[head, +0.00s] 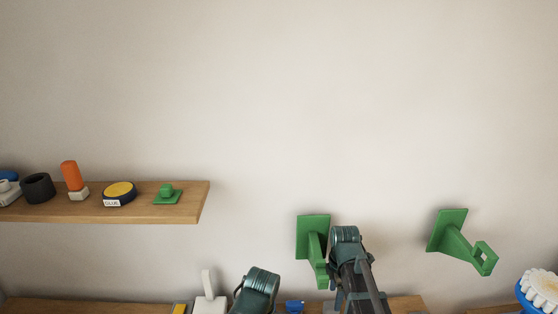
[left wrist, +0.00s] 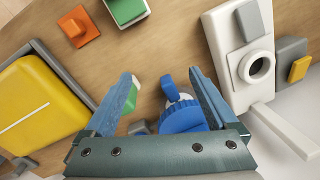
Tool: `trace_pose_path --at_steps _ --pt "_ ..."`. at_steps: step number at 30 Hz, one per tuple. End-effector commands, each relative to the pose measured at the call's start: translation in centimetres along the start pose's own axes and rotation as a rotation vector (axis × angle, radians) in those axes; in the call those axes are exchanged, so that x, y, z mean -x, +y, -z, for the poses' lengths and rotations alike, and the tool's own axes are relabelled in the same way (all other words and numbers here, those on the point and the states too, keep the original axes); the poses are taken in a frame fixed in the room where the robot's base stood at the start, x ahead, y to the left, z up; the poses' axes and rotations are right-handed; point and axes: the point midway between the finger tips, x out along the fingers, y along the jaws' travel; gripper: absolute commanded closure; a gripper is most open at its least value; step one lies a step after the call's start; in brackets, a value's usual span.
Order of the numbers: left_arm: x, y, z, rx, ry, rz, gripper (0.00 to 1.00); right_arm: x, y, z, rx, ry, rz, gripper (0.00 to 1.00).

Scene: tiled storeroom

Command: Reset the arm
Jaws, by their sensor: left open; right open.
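My left gripper (left wrist: 162,80) is open in the left wrist view, its two blue fingers spread above a wooden surface. A blue knobbed part (left wrist: 181,115) shows between the fingers, near the right one; I cannot tell whether it touches. A green bit shows beside the left finger. In the head view, my right arm rises at the lower middle in front of a green wall bracket, with my right gripper (head: 361,294) seen near the bottom edge; its fingertips are hard to make out. A teal link of my left arm shows left of it.
A wooden shelf (head: 110,210) at left holds an orange-topped part (head: 71,175), a glue tin (head: 119,193) and other items. Green brackets (head: 309,238) (head: 459,240) are on the wall. A yellow-and-grey case (left wrist: 40,105) and white device (left wrist: 228,50) flank the left gripper.

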Motion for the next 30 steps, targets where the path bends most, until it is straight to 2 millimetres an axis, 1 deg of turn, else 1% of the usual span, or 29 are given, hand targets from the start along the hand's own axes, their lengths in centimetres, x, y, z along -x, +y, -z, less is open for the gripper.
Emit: trace_pose_path --at_steps 1,3,6,9,12,23,26,30 --pt "1.4 -0.1 -0.1 0.0 0.0 0.0 0.08 1.4 0.0 0.0 0.0 0.0 0.0 0.26" --pt "2.2 -0.2 -0.1 0.0 0.0 0.0 0.08 2.2 0.0 0.0 0.0 0.0 0.0 0.26" --pt "3.1 -0.3 -0.2 0.0 0.0 0.0 0.08 3.1 0.0 0.0 0.0 0.0 0.0 0.26" --pt "3.6 -0.3 -0.2 0.0 0.0 0.0 0.08 3.7 0.0 0.0 0.0 0.0 0.0 0.26" --pt "2.9 -0.3 -0.2 0.0 0.0 0.0 0.08 2.9 -0.2 -0.1 0.0 0.0 0.0 0.26" --pt "3.0 -0.3 -0.2 0.0 0.0 0.0 0.08 3.0 -0.3 -0.1 0.0 0.0 0.0 0.26" --pt "3.0 -0.3 -0.2 0.0 0.002 0.001 0.08 3.0 -0.8 0.0 -0.002 -0.001 0.001 0.26" --pt "2.9 -0.5 -0.2 -0.001 0.005 0.002 0.08 3.0 -2.1 0.2 -0.007 -0.002 0.002 0.26"
